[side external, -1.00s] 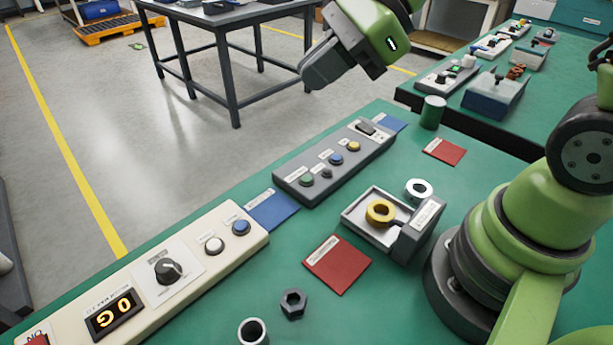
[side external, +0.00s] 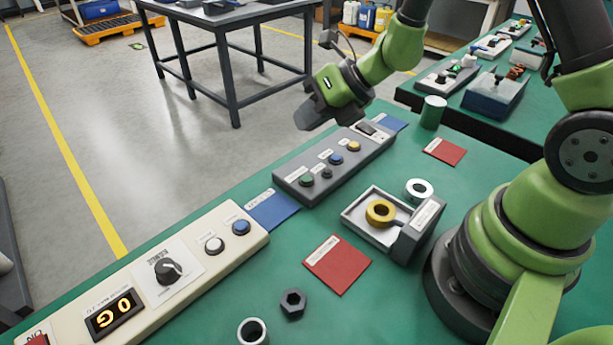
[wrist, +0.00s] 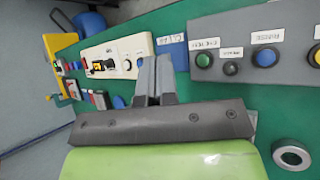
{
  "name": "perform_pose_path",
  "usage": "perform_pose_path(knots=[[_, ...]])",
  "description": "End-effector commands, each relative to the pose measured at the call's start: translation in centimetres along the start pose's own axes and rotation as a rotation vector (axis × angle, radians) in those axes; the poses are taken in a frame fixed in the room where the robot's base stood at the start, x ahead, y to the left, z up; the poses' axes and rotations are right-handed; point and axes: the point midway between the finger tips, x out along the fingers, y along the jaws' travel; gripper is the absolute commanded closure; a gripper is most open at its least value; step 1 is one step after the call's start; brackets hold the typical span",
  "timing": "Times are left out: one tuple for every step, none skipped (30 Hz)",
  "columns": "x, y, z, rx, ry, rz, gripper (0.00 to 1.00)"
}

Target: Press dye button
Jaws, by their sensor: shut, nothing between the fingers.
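A grey button panel (side external: 285,180) lies along the far edge of the green bench. It carries a green button (side external: 307,180), a small black button (side external: 327,174), a blue button (side external: 336,160) and a yellow button (side external: 353,146). Their labels are too small to read surely, so I cannot tell which is the dye button. My gripper (side external: 306,119) is shut and empty, above and apart from the panel. In the wrist view my gripper (wrist: 155,68) shows left of the green button (wrist: 204,60), with the blue button (wrist: 266,57) further right.
A cream panel (side external: 188,277) with a dial, display and buttons stands at front left. A tray (side external: 357,213) holds a yellow ring (side external: 380,212); a metal ring (side external: 418,188) lies beside it.

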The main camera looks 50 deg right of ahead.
Motion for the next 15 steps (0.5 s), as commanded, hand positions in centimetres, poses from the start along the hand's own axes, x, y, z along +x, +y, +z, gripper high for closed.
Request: perform_pose_path(knots=[[0.1,-0.1,-0.1,0.001,0.001,0.001,1.0],[0.3,-0.2,-0.2,0.002,0.002,0.001,1.0],[0.5,-0.3,-0.3,0.003,0.002,0.001,1.0],[0.7,-0.5,-0.5,0.003,0.004,0.001,1.0],[0.9,-0.6,-0.7,0.003,0.005,0.002,1.0],[1.2,-0.9,-0.9,0.005,0.005,0.002,1.0],[1.5,-1.1,-1.1,0.004,0.005,0.001,1.0],[1.8,-1.3,-1.4,0.003,0.006,0.0,1.0],[2.2,-1.6,-1.7,0.004,0.005,-0.001,1.0],[2.5,-1.8,-1.9,0.003,0.006,0.0,1.0],[2.9,-2.1,-2.1,0.004,0.005,0.0,1.0],[3.3,-2.4,-2.4,0.004,0.006,0.0,1.0],[3.5,-2.6,-2.7,0.003,0.006,0.001,1.0],[3.8,-2.8,-2.9,0.004,0.005,0.0,1.0],[4.2,-3.1,-3.1,0.003,0.004,-0.001,1.0]])
